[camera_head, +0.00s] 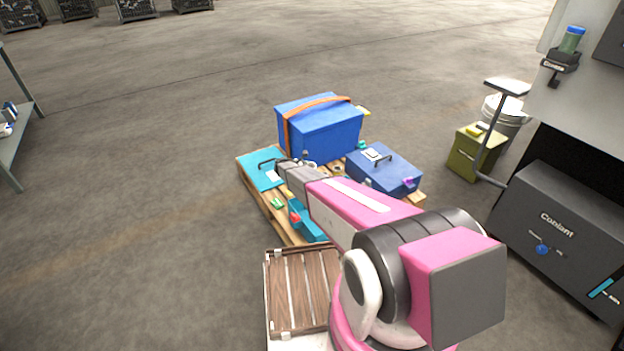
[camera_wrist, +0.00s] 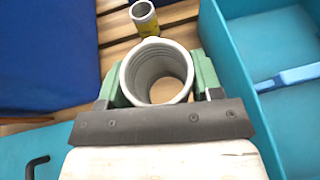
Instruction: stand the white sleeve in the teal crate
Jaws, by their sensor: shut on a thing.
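In the wrist view the white sleeve (camera_wrist: 148,62) is a hollow ribbed tube, seen into its open end. My gripper (camera_wrist: 160,78) is shut on it, with a green finger on each side. The teal crate (camera_wrist: 228,48) is at the right of the wrist view, its wall just right of the gripper; the sleeve is outside that wall. A light-blue bar (camera_wrist: 288,77) shows inside the crate. In the head view part of the teal crate (camera_head: 309,223) shows beside my pink arm. The arm hides most of the gripper and sleeve there.
The wooden pallet (camera_head: 262,205) also bears a blue box (camera_head: 320,130) with an orange strap, a blue toolbox (camera_head: 395,178) and a teal case (camera_head: 255,166) with a black handle. A small yellow-banded tube (camera_wrist: 143,17) stands beyond the sleeve. Open floor lies left.

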